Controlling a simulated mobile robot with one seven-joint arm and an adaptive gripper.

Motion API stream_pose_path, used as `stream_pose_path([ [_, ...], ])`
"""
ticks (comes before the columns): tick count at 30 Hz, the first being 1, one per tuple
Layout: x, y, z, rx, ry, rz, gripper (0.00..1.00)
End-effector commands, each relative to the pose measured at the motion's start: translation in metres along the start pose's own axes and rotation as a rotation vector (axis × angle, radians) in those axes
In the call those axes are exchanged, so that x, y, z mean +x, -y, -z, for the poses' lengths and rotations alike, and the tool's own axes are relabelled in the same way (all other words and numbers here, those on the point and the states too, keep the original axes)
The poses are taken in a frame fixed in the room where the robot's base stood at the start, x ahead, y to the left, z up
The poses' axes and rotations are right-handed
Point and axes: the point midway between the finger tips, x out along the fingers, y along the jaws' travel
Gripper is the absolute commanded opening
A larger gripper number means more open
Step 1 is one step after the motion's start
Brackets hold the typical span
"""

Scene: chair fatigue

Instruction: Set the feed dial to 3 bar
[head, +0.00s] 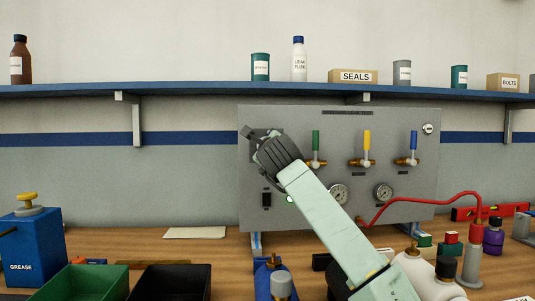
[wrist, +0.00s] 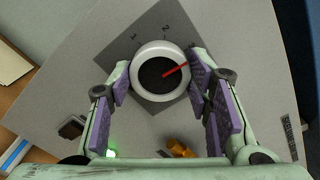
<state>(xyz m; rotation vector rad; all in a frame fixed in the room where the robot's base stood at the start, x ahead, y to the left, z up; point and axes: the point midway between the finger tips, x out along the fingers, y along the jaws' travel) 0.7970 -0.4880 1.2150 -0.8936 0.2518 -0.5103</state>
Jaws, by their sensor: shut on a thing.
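The feed dial (wrist: 155,76) shows in the wrist view as a round knob with a white rim, a dark centre and a red pointer. The pointer slants up and right, clockwise past the printed 2. In the head view my gripper (head: 262,142) is at the upper left of the grey panel (head: 225,165) and hides the dial.
Valves with green (head: 316,140), yellow (head: 367,140) and blue (head: 414,140) handles stand right of my gripper. Two gauges and a lit green lamp (head: 290,198) sit below. A shelf (head: 200,90) runs above the panel; bins and a grease can (head: 35,245) crowd the bench.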

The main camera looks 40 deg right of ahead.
Motion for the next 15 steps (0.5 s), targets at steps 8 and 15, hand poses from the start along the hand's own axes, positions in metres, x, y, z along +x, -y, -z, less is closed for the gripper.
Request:
stream_pose_path([
  [8, 0.0001, -0.0012, 0.0004, -0.059, 0.000, -0.002, 0.18],
  [15, 0.0001, -0.0010, 0.0001, -0.065, 0.000, -0.002, 0.18],
])
